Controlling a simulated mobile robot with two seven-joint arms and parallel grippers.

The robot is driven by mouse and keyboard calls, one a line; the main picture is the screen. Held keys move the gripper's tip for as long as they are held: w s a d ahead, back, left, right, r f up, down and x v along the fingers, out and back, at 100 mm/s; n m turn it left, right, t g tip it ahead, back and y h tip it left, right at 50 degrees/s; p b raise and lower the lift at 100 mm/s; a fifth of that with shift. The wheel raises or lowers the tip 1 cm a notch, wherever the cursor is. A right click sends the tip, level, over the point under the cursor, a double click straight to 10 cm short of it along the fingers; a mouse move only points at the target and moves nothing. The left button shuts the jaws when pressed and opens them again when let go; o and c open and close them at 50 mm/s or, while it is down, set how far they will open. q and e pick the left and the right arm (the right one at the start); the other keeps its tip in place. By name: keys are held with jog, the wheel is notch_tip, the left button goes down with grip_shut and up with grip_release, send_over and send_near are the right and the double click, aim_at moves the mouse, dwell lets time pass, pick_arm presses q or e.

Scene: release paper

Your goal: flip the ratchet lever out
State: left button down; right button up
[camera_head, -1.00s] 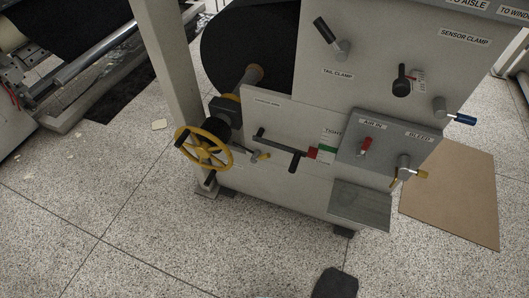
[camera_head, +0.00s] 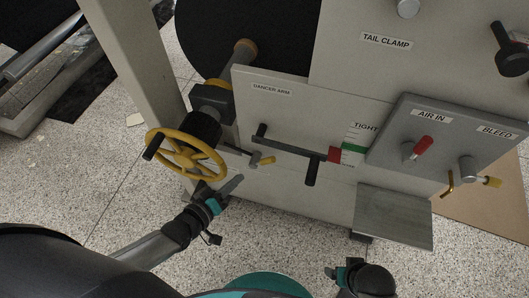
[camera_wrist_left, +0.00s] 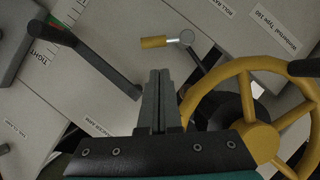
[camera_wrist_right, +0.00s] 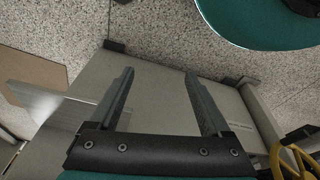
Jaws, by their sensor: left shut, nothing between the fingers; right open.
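A small metal lever with a yellow grip (camera_head: 262,161), which looks like the ratchet lever, sits on the machine's front panel just right of the yellow handwheel (camera_head: 170,157). In the left wrist view its yellow grip (camera_wrist_left: 155,42) lies beyond the fingertips and points left from a grey pivot. My left gripper (camera_head: 238,180) is shut and empty, below the lever in the head view and apart from it. The left wrist view shows its fingers (camera_wrist_left: 160,72) together. My right gripper (camera_wrist_right: 159,72) is open and empty, low in front of the machine.
The black dancer arm (camera_head: 290,145) with its downward handle is right of the lever. A grey valve box (camera_head: 440,150) and a metal plate (camera_head: 395,217) project farther right. A post (camera_head: 130,70) stands left of the handwheel. Speckled floor is open in front.

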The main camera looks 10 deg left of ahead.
pick_arm(q)
jog(key=shift+w+d+r, duration=0.15)
jog(key=shift+w+r, duration=0.15)
jog(key=shift+w, duration=0.15)
pick_arm(e)
jog(key=shift+w+r, duration=0.15)
jog(key=shift+w, duration=0.1)
pick_arm(q)
jog(key=b, duration=0.5)
send_over(257, 159)
jog(key=s+d, duration=0.1)
jog(key=s, duration=0.2)
jog(key=shift+s+d+f, duration=0.1)
jog(key=shift+s+f, duration=0.1)
jog(key=shift+f, duration=1.4)
pick_arm(e)
jog(key=w+r+t, duration=0.1)
jog(key=w+r, duration=0.2)
jog(key=r, duration=0.6)
jog(key=shift+a+t, duration=0.25)
jog(key=shift+t, duration=0.05)
pick_arm(q)
jog(key=shift+d+p, duration=0.1)
jog(key=shift+p, duration=0.25)
